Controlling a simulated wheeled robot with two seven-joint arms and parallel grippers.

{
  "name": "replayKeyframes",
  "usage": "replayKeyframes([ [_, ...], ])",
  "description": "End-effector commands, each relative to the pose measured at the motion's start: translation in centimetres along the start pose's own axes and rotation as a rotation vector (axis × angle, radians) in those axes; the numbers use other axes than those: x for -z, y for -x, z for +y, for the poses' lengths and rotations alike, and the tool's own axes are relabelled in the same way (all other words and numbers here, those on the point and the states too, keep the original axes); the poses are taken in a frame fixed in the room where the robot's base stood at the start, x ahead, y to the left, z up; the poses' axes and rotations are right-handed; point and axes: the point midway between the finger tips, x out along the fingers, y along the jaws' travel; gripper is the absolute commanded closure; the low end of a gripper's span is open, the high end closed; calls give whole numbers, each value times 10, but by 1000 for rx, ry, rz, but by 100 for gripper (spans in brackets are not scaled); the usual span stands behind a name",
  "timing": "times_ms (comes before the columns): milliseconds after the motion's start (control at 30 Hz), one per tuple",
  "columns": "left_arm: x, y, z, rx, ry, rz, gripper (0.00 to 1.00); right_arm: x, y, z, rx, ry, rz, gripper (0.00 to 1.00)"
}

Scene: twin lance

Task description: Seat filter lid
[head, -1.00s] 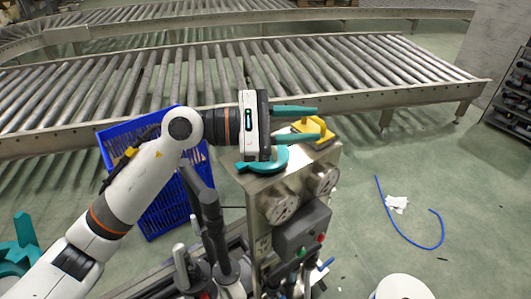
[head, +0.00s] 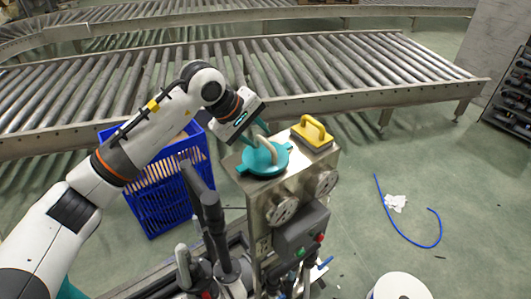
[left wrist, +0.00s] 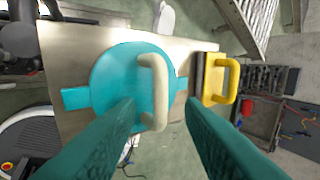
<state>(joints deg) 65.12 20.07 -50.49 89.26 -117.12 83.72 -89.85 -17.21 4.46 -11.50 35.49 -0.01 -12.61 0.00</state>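The teal round lid (head: 262,160) with side tabs and an upright beige handle (head: 268,149) lies on the steel top of a machine (head: 230,163). The lid also shows in the left wrist view (left wrist: 108,82); whether it sits flush cannot be told. My left gripper (head: 256,136) is tilted down over the lid, near the handle. In the left wrist view its teal fingers (left wrist: 160,108) are apart, with the handle (left wrist: 158,90) showing between them, and they do not appear to pinch it. My right gripper is not in view.
A yellow-handled block (head: 312,134) stands at the right of the machine top, close to the lid. A blue crate (head: 160,200) is at the left, and a roller conveyor (head: 300,70) runs behind. Grey pipes (head: 212,225) rise in front.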

Motion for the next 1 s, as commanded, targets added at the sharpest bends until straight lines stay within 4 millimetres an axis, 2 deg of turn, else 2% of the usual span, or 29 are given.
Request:
replayKeyframes([
  [200, 3, -26, -3, -2, 3, 8, 65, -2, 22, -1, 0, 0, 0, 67],
  [333, 3, -45, -2, -1, 2, 5, 65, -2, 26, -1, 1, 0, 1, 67],
  [633, 2, -52, 0, 0, 1, 2, 65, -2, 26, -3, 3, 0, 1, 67],
  [867, 2, -52, 0, 0, 1, 2, 100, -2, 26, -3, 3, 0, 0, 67],
  [1000, 2, -51, -1, 3, 1, 2, 100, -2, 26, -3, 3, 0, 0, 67],
])
